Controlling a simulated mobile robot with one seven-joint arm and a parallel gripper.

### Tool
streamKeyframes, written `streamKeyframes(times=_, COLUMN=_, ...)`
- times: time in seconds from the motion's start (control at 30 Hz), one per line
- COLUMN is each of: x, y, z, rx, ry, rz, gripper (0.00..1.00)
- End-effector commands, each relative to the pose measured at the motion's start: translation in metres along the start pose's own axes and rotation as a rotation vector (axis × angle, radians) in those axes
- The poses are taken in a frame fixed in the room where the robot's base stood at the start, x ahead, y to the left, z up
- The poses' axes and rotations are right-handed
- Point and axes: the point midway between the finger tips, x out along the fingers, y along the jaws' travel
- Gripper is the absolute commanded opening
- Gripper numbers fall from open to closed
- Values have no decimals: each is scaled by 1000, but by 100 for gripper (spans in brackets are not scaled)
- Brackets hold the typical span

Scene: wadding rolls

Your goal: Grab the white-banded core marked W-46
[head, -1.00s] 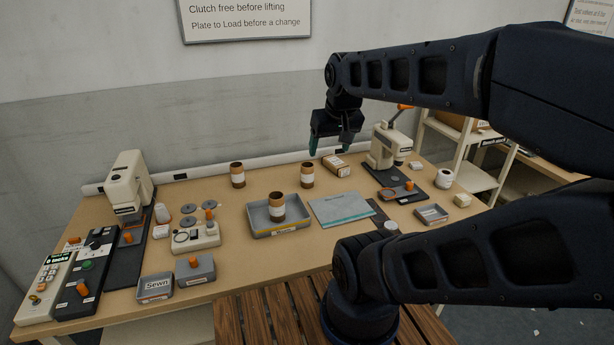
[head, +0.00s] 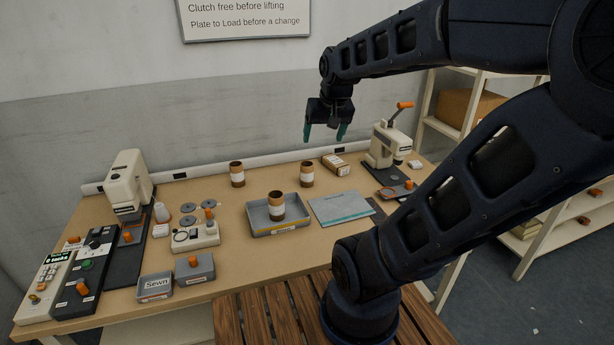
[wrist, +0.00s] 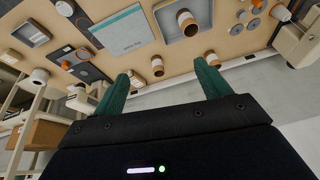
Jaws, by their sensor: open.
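Three brown cores with white bands show in the head view. One core (head: 237,174) stands at the back left, one (head: 307,174) at the back middle, and one (head: 276,206) stands in a grey tray (head: 260,231). The marking W-46 is too small to read on any of them. My gripper (head: 325,133) is open and empty, in the air above the back of the table, apart from all cores. In the wrist view, its teal fingers (wrist: 161,72) are spread, with the back-middle core (wrist: 157,66) beyond and between them.
A cream press (head: 387,145) stands at the back right, and a cream machine (head: 130,182) at the left. A small box (head: 335,164) lies beside the back-middle core. A flat grey-blue sheet (head: 341,208) lies right of the tray.

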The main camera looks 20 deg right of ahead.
Motion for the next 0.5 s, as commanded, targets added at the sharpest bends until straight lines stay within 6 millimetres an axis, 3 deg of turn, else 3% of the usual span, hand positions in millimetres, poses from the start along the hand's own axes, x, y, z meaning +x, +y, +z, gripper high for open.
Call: streamKeyframes(times=0.5, x=92, y=9, z=-106, rx=210, ry=-40, rz=26, gripper=76)
